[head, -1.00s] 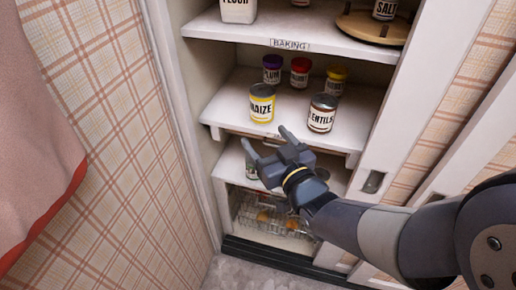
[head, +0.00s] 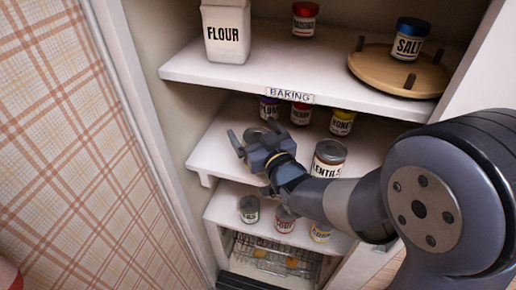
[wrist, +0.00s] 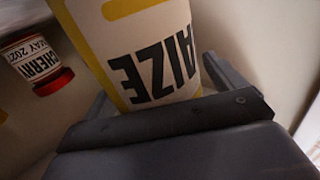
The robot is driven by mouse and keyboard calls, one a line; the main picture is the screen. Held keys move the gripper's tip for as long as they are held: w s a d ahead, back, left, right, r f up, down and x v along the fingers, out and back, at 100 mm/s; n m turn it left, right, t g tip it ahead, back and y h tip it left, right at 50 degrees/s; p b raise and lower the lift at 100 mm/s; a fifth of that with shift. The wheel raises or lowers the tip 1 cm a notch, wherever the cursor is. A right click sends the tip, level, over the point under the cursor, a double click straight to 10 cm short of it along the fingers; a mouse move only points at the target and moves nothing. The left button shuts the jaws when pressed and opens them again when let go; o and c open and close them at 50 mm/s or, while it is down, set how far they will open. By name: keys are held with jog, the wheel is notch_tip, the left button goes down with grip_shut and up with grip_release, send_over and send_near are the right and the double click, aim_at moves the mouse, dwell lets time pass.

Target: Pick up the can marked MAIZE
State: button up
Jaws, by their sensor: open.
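The MAIZE can (wrist: 150,55) is large in the wrist view, with a cream label, black letters and yellow bands. The lettering looks upside down there. In the head view it stands on the middle shelf, mostly hidden behind my gripper (head: 255,131). My gripper is open. In the wrist view its fingers (wrist: 158,88) lie on either side of the can, and I cannot tell whether they touch it.
The LENTILS can (head: 328,160) stands close to the right of my gripper. Behind are the PLUM (head: 269,107), CHERRY (head: 301,113) and HONEY (head: 342,122) jars. The BAKING shelf (head: 215,73) hangs above. Several cans stand on the shelf below, including a grey-lidded one (head: 249,209).

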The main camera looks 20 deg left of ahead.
jog(key=c, duration=1.3)
